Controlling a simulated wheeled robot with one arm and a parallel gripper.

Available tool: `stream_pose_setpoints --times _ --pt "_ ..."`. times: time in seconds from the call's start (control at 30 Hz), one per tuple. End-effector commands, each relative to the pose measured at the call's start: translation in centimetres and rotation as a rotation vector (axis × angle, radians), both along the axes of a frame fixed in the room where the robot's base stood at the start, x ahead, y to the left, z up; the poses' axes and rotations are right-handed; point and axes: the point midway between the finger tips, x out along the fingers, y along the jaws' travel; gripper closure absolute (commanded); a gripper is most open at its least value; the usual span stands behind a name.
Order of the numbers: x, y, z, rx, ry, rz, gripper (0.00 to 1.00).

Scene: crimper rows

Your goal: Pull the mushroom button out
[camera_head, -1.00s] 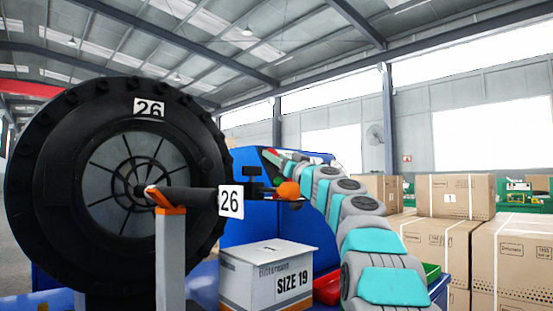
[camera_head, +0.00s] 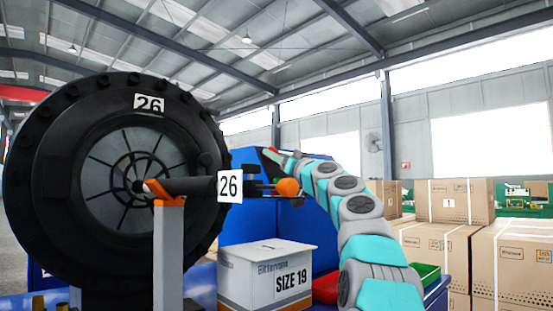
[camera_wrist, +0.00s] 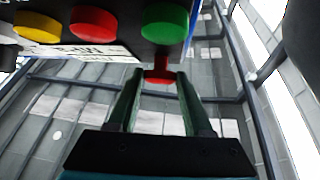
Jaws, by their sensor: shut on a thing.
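The red mushroom button (camera_wrist: 162,66), with a stem and a wider head, sticks out from the underside of a dark panel in the wrist view. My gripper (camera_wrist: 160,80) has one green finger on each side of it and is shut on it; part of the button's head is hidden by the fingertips. In the head view my gripper (camera_head: 276,158) is small, at the upper part of the blue machine (camera_head: 245,155), and the button cannot be clearly made out there.
Green (camera_wrist: 165,24), red (camera_wrist: 93,22) and yellow (camera_wrist: 37,26) buttons sit beside it on the panel. In the head view, a large black crimper head (camera_head: 60,190), a white SIZE 19 box (camera_head: 250,280) and stacked cartons (camera_head: 510,260) surround my arm.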

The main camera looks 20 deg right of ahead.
Motion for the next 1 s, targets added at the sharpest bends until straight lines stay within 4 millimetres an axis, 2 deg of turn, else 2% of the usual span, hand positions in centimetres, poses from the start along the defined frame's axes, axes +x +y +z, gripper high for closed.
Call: stream_pose_setpoints --times 0.03,0.07,0.3,0.67,1.0 --pt "-0.2 -0.1 0.2 0.001 -0.004 -0.002 1.00" --pt "-0.2 -0.1 0.2 0.001 -0.004 -0.002 0.46" --pt "-0.1 -0.1 0.1 0.000 -0.003 -0.002 0.19" --pt "-0.5 -0.2 -0.2 0.000 -0.003 -0.002 0.18" --pt "-4.2 -1.0 -1.9 0.002 -0.004 0.001 0.18"
